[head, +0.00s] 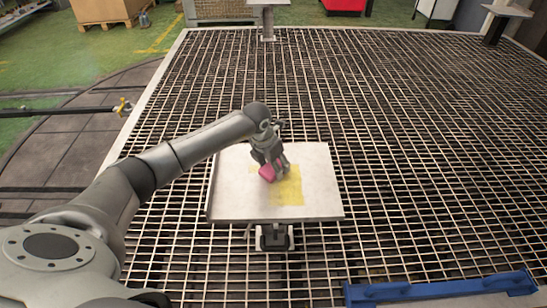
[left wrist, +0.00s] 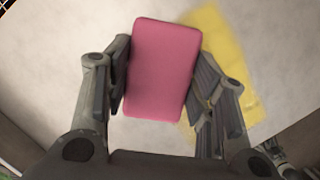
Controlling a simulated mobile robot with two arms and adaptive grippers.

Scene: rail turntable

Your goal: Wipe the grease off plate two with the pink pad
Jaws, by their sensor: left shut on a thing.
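My left gripper (head: 272,165) is shut on the pink pad (head: 267,173) over a pale square plate on a stand (head: 235,207). In the left wrist view the pink pad (left wrist: 161,68) sits between the two fingers of the left gripper (left wrist: 161,85). A yellow grease patch (head: 289,190) lies on the plate, right of and in front of the pad. It also shows in the left wrist view (left wrist: 226,60), partly hidden by the pad and the right-hand finger. I cannot tell whether the pad touches the plate. My right gripper is not in view.
A metal grating (head: 420,150) surrounds the plate's stand. A blue bar (head: 440,290) lies at the front right. Another plate on a post (head: 268,2) stands at the back, and one more (head: 507,10) at the back right.

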